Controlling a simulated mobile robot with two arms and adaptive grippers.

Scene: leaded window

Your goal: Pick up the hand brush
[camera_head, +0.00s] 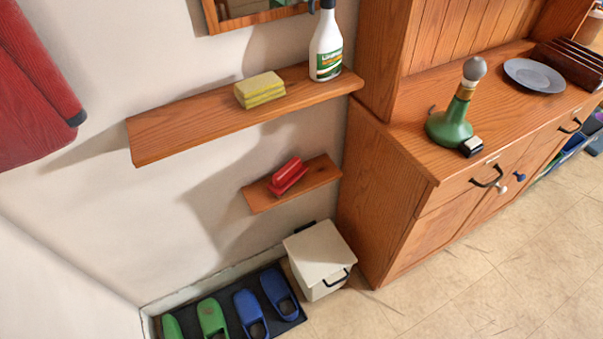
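A red hand brush (288,176) lies on the small lower wooden shelf (322,174), against the wall and left of the wooden cabinet. Its upper part is bright red; bristles cannot be made out clearly. Nothing touches it except the shelf. Neither of my grippers shows in the head view.
Above the brush, a longer shelf (175,128) holds a yellow sponge stack (260,90) and a spray bottle (326,45). Below stand a white lidded bin (318,254) and a dark shoe tray (292,317). The cabinet (385,180) borders the right; floor before it is clear.

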